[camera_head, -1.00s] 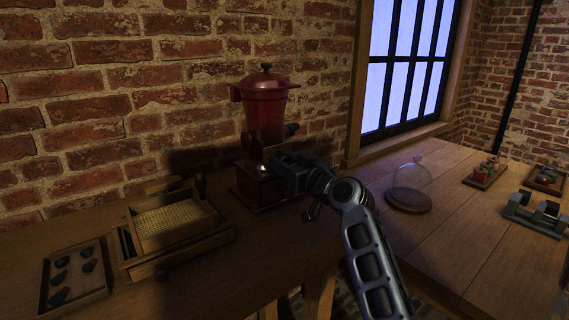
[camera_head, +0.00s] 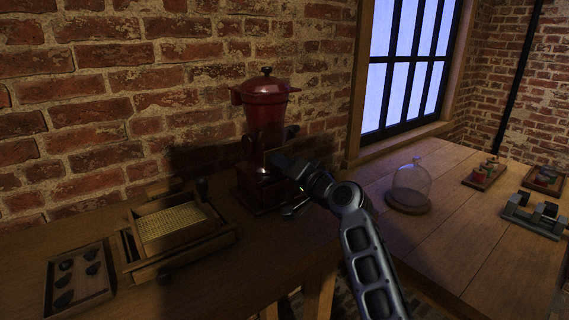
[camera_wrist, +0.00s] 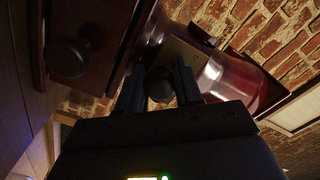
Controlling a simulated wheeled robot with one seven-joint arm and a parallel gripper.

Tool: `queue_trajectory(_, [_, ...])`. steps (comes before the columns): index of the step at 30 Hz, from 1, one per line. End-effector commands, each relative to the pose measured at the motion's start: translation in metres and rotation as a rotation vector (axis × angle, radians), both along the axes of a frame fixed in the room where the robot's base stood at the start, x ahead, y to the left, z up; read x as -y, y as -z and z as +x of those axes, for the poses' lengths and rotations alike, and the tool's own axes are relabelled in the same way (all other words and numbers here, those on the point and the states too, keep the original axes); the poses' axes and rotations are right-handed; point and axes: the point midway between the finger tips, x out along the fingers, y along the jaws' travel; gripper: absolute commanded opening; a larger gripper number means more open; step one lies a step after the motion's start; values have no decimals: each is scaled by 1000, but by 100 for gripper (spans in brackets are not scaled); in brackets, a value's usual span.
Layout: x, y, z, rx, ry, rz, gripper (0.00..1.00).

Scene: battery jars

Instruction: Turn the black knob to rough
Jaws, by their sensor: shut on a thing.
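The red grinder (camera_head: 264,125) stands on the wooden bench against the brick wall, with a dark wooden base. Its red body also shows in the wrist view (camera_wrist: 232,82). The black knob (camera_wrist: 160,86) sits on the grinder's front, between my gripper's two fingers in the wrist view. My gripper (camera_wrist: 160,92) is shut on this knob. In the head view my gripper (camera_head: 277,163) reaches the grinder's front from the right and hides the knob. A second dark round knob (camera_wrist: 66,56) is on the wooden base at the left of the wrist view. No setting marks are readable.
A wooden box with a woven screen (camera_head: 176,222) and a tray of dark pieces (camera_head: 78,278) lie to the left. A glass dome (camera_head: 410,180) and several small fixtures stand on the right bench. Bench between dome and fixtures is clear.

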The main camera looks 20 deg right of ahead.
Motion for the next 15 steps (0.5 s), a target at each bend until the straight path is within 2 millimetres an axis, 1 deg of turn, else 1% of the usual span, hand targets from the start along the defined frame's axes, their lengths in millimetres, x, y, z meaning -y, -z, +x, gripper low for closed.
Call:
queue_trajectory(6, [0, 0, 0, -37, 1, 110, 4])
queue_trajectory(15, [1, 0, 0, -57, 1, 176, 4])
